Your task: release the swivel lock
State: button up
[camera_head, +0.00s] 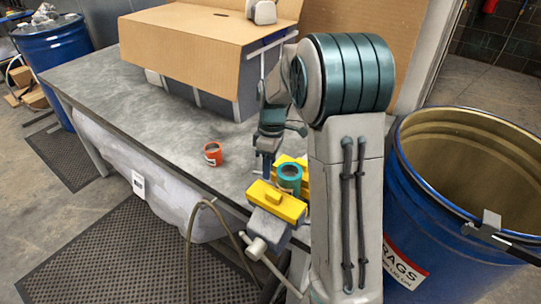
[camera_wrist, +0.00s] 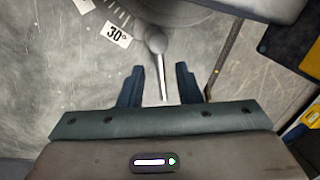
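The swivel lock (camera_wrist: 157,45) shows in the wrist view as a grey lever with a round knob end and a thin tapering handle. It lies beside a curved degree scale with a 30° label. My gripper (camera_wrist: 160,67) is open, and the handle appears between its two dark fingers with a gap on each side. I cannot tell whether the fingers are at the handle's height. In the head view my gripper (camera_head: 264,170) points down just behind the vise (camera_head: 277,202) with yellow jaws. The lock is not discernible there.
A teal ring-shaped part (camera_head: 289,175) sits between the vise jaws. An orange cup (camera_head: 213,154) stands on the grey bench (camera_head: 130,95). A cardboard-topped box (camera_head: 190,45) fills the back. A blue rags drum (camera_head: 430,215) stands at right. A hose (camera_head: 192,235) hangs in front.

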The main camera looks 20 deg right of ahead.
notch_tip(320, 180, up, 14)
jog(key=w+d, duration=0.1)
jog(key=w, duration=0.1)
jog(key=shift+w+d+f, duration=0.15)
jog(key=shift+d+f, duration=0.1)
